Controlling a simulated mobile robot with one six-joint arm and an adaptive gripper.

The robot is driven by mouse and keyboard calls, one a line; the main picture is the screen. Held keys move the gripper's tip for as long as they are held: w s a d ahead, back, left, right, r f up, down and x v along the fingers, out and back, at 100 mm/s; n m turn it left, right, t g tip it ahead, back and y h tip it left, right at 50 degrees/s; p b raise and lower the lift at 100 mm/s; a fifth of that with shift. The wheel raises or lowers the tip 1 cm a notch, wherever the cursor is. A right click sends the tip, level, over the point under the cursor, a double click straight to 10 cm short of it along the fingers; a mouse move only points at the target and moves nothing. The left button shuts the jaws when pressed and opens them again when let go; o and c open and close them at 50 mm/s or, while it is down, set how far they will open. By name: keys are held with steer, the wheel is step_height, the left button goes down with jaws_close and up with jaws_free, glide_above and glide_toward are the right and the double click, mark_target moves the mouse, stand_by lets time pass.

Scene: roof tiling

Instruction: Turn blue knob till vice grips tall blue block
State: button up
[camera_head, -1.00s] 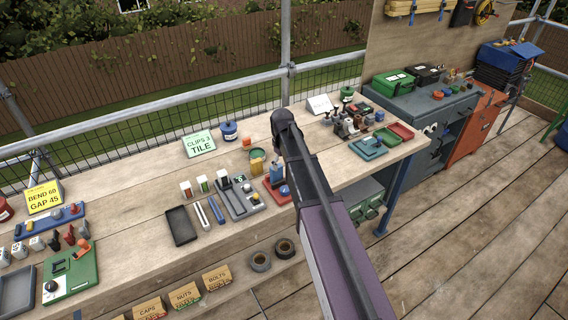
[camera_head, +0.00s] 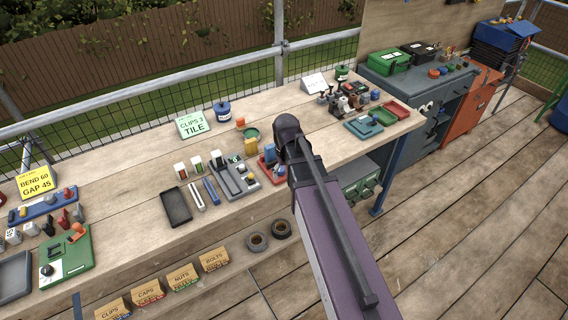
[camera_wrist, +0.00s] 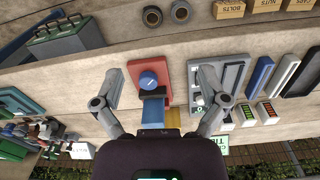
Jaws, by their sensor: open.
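The vice has a red base (camera_wrist: 165,70), seen from above in the wrist view; it also shows in the head view (camera_head: 265,174), partly behind my arm. The round blue knob (camera_wrist: 148,80) sits on the red base. The tall blue block (camera_wrist: 153,112) stands just beyond the knob; it also shows in the head view (camera_head: 270,153). Whether the jaws touch the block cannot be told. My gripper (camera_wrist: 159,76) is open and empty, its fingers spread either side of the red base. The fingers are hidden in the head view.
A grey fixture (camera_wrist: 232,74) lies close beside my right finger. A dark green case (camera_wrist: 62,42) is at left in the wrist view. Bare bench wood lies at the front edge (camera_head: 215,222).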

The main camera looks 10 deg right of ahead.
steer(key=s+f+m+b, duration=0.1)
steer(key=s+m, duration=0.1)
steer(key=s, duration=0.7)
steer(key=shift+a, duration=0.15)
